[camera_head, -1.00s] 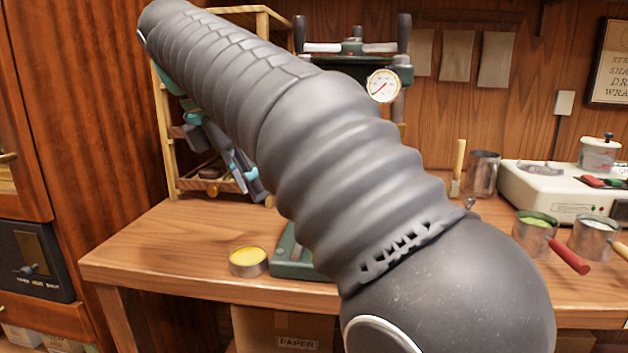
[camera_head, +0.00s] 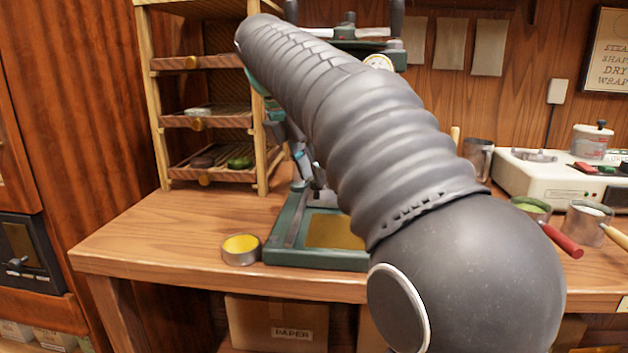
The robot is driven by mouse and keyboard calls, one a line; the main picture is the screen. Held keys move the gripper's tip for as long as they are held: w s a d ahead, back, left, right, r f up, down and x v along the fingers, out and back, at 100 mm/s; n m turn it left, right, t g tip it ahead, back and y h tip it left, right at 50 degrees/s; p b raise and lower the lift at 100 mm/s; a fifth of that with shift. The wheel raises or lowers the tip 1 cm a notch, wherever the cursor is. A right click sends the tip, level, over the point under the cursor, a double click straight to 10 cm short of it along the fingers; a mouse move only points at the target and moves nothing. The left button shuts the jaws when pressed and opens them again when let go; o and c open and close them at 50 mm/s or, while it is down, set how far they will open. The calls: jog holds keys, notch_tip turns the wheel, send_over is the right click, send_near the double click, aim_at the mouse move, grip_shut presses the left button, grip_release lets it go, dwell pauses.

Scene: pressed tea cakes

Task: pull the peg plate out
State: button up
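A green press (camera_head: 278,256) stands on the wooden bench, with a flat yellow-brass plate (camera_head: 335,231) in its base. I cannot tell whether this is the peg plate, and no pegs can be made out. My large grey arm crosses the view and hides the middle and right of the press. My gripper (camera_head: 312,186) shows only in part, left of the arm and just above the base's back left. Its fingers are small and partly covered, so I cannot tell whether they are open or touching anything.
A wooden rack (camera_head: 156,120) with drawers of tea cakes stands behind at the left. A round tin with yellow contents (camera_head: 241,249) sits beside the press base. A white machine (camera_head: 545,172) and metal cups (camera_head: 590,222) stand at the right. The bench's left front is clear.

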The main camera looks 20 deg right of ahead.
jog(key=shift+x, duration=0.8)
jog(key=shift+c, duration=0.3)
